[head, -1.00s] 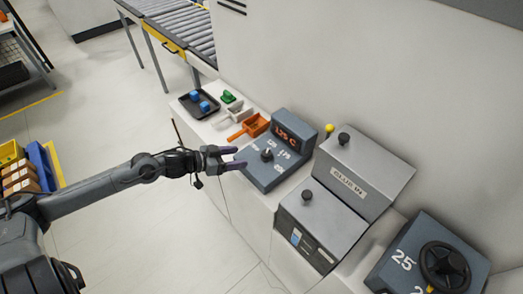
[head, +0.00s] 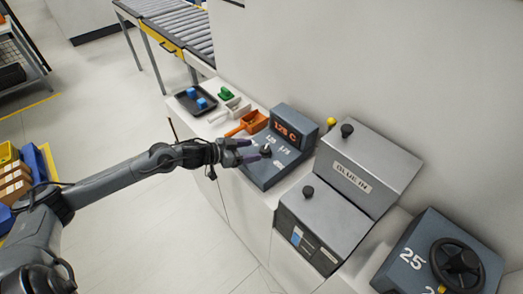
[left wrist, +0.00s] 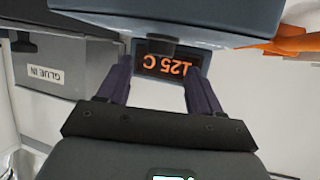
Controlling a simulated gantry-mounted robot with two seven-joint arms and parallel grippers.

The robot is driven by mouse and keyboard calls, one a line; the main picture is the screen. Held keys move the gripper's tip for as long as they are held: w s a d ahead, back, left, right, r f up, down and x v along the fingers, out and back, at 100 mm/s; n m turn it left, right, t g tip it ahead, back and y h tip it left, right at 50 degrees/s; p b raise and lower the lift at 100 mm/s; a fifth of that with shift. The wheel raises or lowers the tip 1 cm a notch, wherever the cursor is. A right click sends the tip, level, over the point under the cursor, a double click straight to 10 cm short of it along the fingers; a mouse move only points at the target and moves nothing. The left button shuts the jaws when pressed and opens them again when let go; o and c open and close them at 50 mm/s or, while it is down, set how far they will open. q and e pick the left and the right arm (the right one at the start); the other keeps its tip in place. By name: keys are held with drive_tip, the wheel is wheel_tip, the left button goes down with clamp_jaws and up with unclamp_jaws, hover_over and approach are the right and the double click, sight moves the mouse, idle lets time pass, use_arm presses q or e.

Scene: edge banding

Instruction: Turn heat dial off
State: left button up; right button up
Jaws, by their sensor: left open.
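The heat dial is a dark knob (head: 266,150) on the sloped face of a blue-grey control box (head: 262,176). The box's raised display (head: 287,132) shows orange digits reading about 125 C, and white scale numbers are printed around the knob. My left gripper (head: 256,151) is open, its two purple-grey fingers reaching in from the left at the knob. I cannot tell whether they touch it. In the left wrist view the open fingers (left wrist: 157,85) point toward the box, with the display (left wrist: 168,66) upside down between them. My right gripper is not in view.
A grey GLUE IN machine (head: 352,178) with black knobs stands right of the box. A box with a black handwheel (head: 457,263) is at lower right. An orange scoop (head: 252,122) and a black tray with blue blocks (head: 187,103) lie to the left on the white counter.

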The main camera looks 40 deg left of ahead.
sight(264, 149)
use_arm(q)
drive_tip(key=x, duration=0.4)
drive_tip(key=shift+w+f, duration=0.1)
drive_tip(key=shift+w, duration=0.1)
drive_tip(key=shift+w+d+f, duration=0.15)
drive_tip(key=shift+w+f, duration=0.05)
drive_tip(key=shift+w, duration=0.15)
